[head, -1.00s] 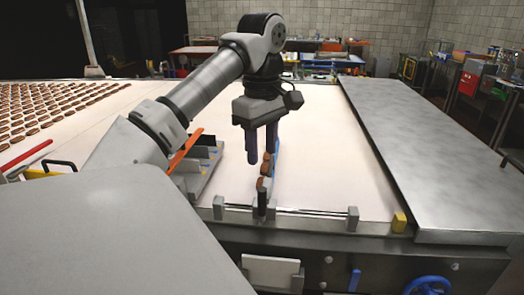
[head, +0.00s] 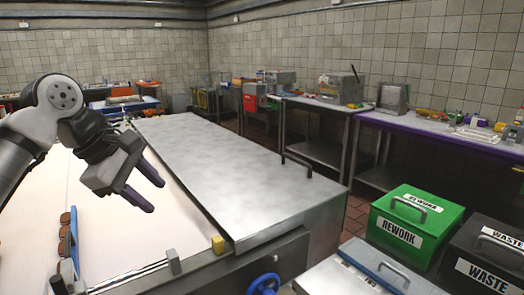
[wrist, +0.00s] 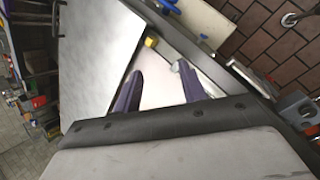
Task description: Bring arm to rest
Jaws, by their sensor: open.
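My gripper (head: 146,197) is in the left part of the head view, raised above the pale conveyor belt (head: 115,240) near its right edge. Its two dark purple fingers are apart with nothing between them. In the wrist view my gripper (wrist: 160,85) also shows open and empty, with the belt and the metal side table below. The arm is bent, reaching in from the left edge of the head view.
A broad metal side table (head: 215,170) lies right of the belt. Brown sandwich biscuits (head: 65,218) stand along a blue guide at lower left. A green REWORK bin (head: 415,220) and a black WASTE bin (head: 490,255) stand at right. A purple-edged bench (head: 440,135) lines the wall.

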